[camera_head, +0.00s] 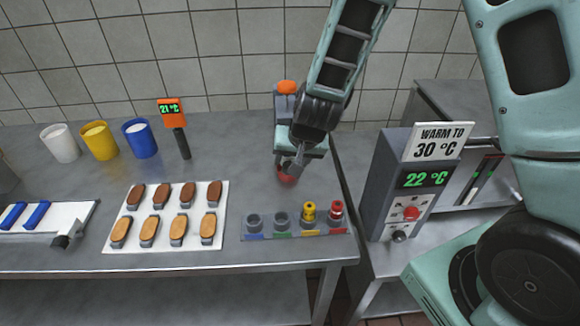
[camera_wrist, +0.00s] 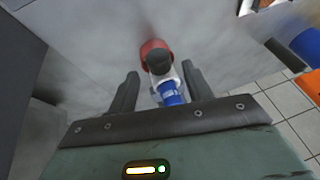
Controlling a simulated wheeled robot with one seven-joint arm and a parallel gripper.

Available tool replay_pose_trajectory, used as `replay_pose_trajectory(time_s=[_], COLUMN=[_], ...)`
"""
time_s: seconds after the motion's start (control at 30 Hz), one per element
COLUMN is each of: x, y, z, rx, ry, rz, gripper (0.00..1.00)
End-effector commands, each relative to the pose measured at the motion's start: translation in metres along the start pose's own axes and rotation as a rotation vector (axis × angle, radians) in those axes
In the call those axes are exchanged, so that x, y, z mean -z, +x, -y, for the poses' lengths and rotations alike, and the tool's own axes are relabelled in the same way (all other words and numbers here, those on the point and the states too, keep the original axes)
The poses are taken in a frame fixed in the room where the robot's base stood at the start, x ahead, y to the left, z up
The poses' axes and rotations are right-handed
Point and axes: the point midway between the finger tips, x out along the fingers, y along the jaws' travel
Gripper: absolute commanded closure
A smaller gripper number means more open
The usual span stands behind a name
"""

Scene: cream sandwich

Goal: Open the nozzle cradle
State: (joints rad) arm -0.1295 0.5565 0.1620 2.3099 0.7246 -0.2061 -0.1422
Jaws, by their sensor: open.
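My gripper (camera_head: 291,166) is open, pointing down over the back right of the steel table. In the wrist view, its fingers (camera_wrist: 161,82) stand apart on either side of a small fitting (camera_wrist: 171,92) with a dark round top, a white body and a blue part. A red round piece (camera_wrist: 150,47) lies just beyond the fitting; a red piece (camera_head: 288,179) also shows under my gripper in the head view. I cannot tell whether the fingers touch the fitting, nor which part is the nozzle cradle. My gripper hides much of this spot in the head view.
A rack (camera_head: 296,236) with colour-marked places holds grey, yellow and red pieces in front. A white board (camera_head: 165,251) carries several brown-topped pieces. White, yellow and blue cups (camera_head: 139,140) stand at the back left. A warming unit (camera_head: 409,181) reading 22 °C stands at right.

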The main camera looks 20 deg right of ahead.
Motion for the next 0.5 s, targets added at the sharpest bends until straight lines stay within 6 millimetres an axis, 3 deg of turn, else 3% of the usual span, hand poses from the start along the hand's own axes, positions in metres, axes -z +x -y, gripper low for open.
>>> replay_pose_trajectory(time_s=[0.2, 0.5], x=[0.0, 0.001], y=[0.021, 0.025], z=[0.0, 0.0], rx=[-0.001, 0.0], ry=[0.001, 0.0], rz=[0.001, -0.001], gripper=[0.5, 0.5])
